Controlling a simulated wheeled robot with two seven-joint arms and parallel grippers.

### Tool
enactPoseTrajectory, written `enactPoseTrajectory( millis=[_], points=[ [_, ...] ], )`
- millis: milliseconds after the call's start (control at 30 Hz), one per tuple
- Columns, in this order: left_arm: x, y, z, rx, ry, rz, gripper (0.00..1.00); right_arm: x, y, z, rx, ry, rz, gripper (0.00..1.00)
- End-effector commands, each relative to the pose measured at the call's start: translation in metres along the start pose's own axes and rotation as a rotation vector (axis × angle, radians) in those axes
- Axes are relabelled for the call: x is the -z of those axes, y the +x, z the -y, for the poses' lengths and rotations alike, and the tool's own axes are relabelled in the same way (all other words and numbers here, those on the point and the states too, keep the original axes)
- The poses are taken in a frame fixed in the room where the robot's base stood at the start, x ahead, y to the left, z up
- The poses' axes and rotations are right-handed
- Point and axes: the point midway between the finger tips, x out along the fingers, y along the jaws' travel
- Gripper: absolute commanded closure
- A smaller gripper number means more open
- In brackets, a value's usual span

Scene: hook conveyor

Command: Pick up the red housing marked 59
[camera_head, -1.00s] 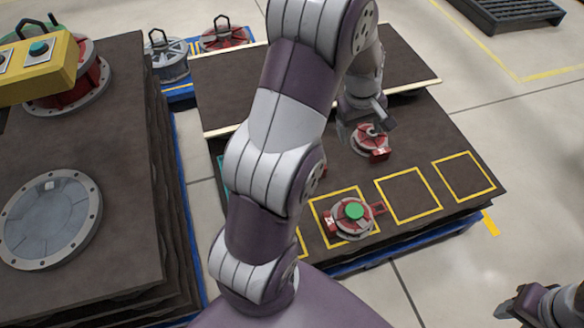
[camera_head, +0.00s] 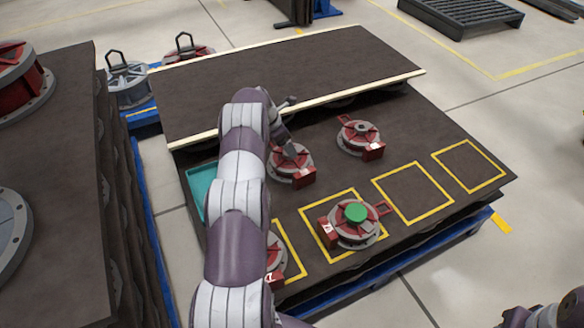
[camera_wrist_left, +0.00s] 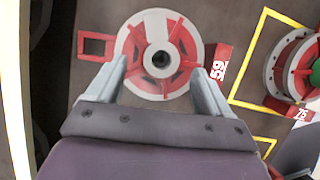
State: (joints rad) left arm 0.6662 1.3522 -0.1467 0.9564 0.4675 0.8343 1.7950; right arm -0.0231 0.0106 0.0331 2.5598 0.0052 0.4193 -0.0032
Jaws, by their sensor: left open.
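The red housing marked 59 (camera_wrist_left: 160,55) is a red and pale grey round part with a central hole, a red loop handle and a red tag reading 59. In the left wrist view it lies between the two fingers of my open left gripper (camera_wrist_left: 159,70). In the head view my left gripper (camera_head: 287,146) is over the red housing (camera_head: 291,166) left of centre, partly hiding it. I cannot see finger contact. Part of my right arm's end (camera_head: 545,310) shows at the bottom right corner, its jaw state unclear.
A housing with a green cap (camera_head: 355,212), tagged 75 in the wrist view, sits in a yellow square to the front. Another red housing (camera_head: 360,138) stands to the right. A raised board (camera_head: 300,80) lies behind. Two yellow squares at right are empty.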

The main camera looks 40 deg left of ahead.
Motion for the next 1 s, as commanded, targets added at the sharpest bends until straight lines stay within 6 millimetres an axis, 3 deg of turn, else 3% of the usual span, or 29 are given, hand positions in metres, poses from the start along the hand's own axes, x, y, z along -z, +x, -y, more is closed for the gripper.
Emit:
enactPoseTrajectory(
  millis=[33, 133, 400, 433, 467, 667, 1000],
  points=[
    [0.004, 0.018, 0.002, 0.003, 0.001, -0.001, 0.20, -0.002, 0.014, 0.000, 0.000, 0.000, 0.001, 0.57],
    [0.002, 0.032, 0.003, 0.001, 0.003, 0.000, 0.20, -0.003, 0.019, 0.000, 0.000, 0.000, 0.001, 0.57],
    [0.001, 0.035, 0.002, 0.001, 0.002, -0.001, 0.20, -0.002, 0.019, 0.000, 0.000, 0.000, 0.001, 0.57],
    [0.001, 0.035, 0.002, 0.001, 0.002, -0.001, 0.23, -0.002, 0.019, 0.000, 0.000, 0.000, 0.001, 0.57],
    [0.001, 0.035, 0.002, 0.001, 0.002, -0.001, 0.33, -0.002, 0.019, 0.000, 0.000, 0.000, 0.001, 0.57],
    [0.001, 0.035, 0.002, 0.001, 0.003, -0.001, 0.98, -0.002, 0.019, 0.000, 0.000, 0.000, 0.001, 0.57],
    [-0.002, 0.031, 0.001, -0.004, 0.004, 0.003, 1.00, -0.002, 0.018, 0.000, 0.000, 0.000, 0.001, 0.57]
  ],
)
